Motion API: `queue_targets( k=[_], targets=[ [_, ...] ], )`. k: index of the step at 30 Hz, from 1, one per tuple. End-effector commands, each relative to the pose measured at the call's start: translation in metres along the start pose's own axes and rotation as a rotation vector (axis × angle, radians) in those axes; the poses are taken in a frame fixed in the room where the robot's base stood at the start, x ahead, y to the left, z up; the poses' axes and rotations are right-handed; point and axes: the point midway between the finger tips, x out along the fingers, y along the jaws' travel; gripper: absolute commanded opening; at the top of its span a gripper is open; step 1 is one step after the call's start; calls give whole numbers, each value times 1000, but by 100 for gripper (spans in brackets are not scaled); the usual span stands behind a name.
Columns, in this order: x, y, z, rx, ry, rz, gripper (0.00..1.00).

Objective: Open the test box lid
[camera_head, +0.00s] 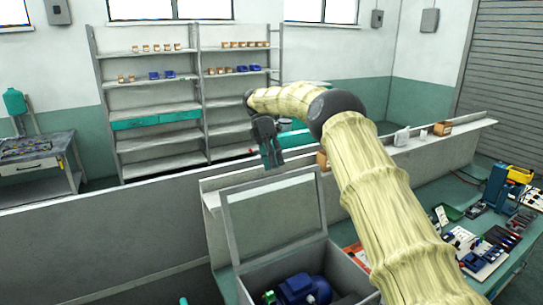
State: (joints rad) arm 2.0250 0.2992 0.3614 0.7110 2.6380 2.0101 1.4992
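The test box (352,272) is a grey open-topped box at the bottom centre, on the green bench. Its lid (275,217), a grey frame around a clear pane, stands raised and nearly upright at the back of the box. A blue motor or pump (304,289) lies inside the box, cut off by the bottom edge of the picture. My gripper (272,164) points down just above and behind the lid's top edge. It looks apart from the lid, though depth is hard to judge. Its fingers appear close together, and the gap is too small to read.
A low grey partition (120,235) runs behind the bench, with a ledge (410,142) holding small boxes. Tools and a blue press (495,185) crowd the bench at right. Shelving (160,100) stands against the far wall. Free air surrounds the gripper at left.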

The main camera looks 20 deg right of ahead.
Motion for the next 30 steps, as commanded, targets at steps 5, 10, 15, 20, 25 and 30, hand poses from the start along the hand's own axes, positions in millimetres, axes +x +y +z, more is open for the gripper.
queue_targets(
  k=[5, 10, 15, 20, 25, 30],
  targets=[
    [-7, 0, 0, 2, -4, 3, 32],
    [-14, -1, 0, 2, -6, 10, 32],
    [-18, -2, -1, -1, -6, 15, 32],
    [-20, -2, -1, -1, -7, 18, 32],
    [-20, -2, -1, -1, -7, 18, 32],
    [-20, -1, 1, -2, -17, 27, 12]
  ],
)
